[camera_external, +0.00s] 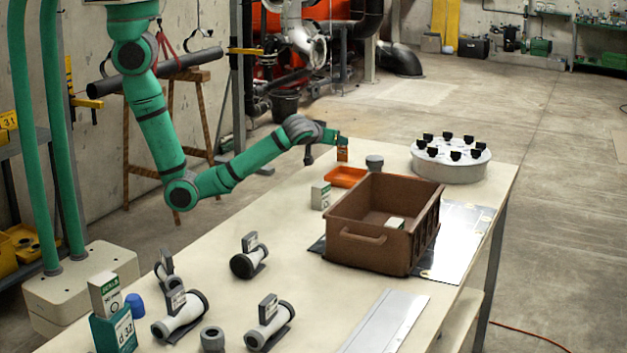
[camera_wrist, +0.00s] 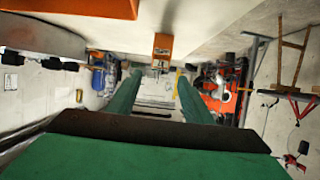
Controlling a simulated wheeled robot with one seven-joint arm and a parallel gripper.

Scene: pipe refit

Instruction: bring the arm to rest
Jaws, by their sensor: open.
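My arm reaches across the workbench (camera_external: 228,235) in the external view, with its elbow bent low at the left. My gripper (camera_external: 338,138) is over the far part of the bench, above and behind the orange tray (camera_external: 344,177). In the wrist view my gripper (camera_wrist: 156,85) has its two green fingers well apart. A small orange box (camera_wrist: 162,46) shows beyond the fingers, with clear space between; it also shows near the fingertips in the external view (camera_external: 342,154). I see nothing held between the fingers.
A brown crate (camera_external: 370,247) with a small box inside stands close to the tray. A grey cap (camera_external: 374,162) and a white round stand (camera_external: 449,165) are beyond. Several pipe fittings and labelled boxes occupy the near bench. Open floor lies to the right.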

